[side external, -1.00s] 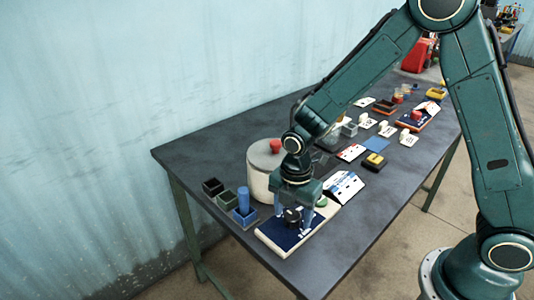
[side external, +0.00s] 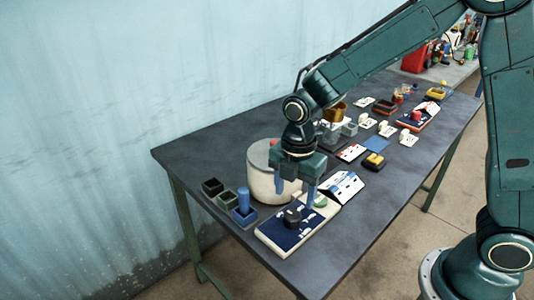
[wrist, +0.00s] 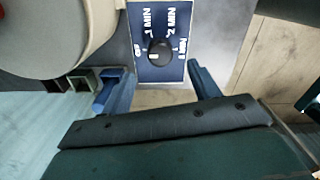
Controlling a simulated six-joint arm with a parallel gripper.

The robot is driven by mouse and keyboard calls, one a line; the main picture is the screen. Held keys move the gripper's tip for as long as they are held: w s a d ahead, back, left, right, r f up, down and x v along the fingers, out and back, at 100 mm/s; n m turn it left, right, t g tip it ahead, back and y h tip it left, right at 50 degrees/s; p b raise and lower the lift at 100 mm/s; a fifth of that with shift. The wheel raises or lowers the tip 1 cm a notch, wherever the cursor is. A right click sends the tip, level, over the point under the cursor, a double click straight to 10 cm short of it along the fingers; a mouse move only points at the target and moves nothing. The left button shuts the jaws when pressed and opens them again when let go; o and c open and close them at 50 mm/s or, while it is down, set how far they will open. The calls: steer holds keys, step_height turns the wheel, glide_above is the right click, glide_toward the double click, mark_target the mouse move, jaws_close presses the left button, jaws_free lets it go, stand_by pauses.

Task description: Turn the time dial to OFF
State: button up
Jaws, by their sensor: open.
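The time dial (side external: 292,218) is a dark round knob on a blue panel (side external: 272,232) with a white edge, near the front of the table. In the wrist view the dial (wrist: 160,52) sits among white labels, with OFF at its left and minute marks above and to the right. A small pale mark on the knob lies on its left side, toward OFF, slightly low. My gripper (side external: 295,190) is open and empty, above the dial and apart from it. Its two fingers (wrist: 160,88) show below the dial in the wrist view, spread wide.
A cream pot (side external: 262,178) with a red knob stands behind the panel. A white sloped panel (side external: 342,187) and a green button (side external: 320,201) are at right. More items line the table farther back.

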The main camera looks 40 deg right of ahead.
mark_target(293, 215)
step_height(293, 215, up, 7)
stand_by(0.3)
stand_by(0.4)
steer(key=s+d+r+m+t, duration=0.2)
steer(key=s+d+r+m, duration=0.2)
steer(key=s+m, duration=0.5)
steer(key=s+d+r+m+t, duration=0.3)
steer(key=s+d+r+m, duration=0.2)
steer(key=s+m, duration=0.4)
steer(key=shift+s+r+m+t, duration=0.3)
steer(key=shift+s+m, duration=0.05)
steer(key=shift+m, duration=0.85)
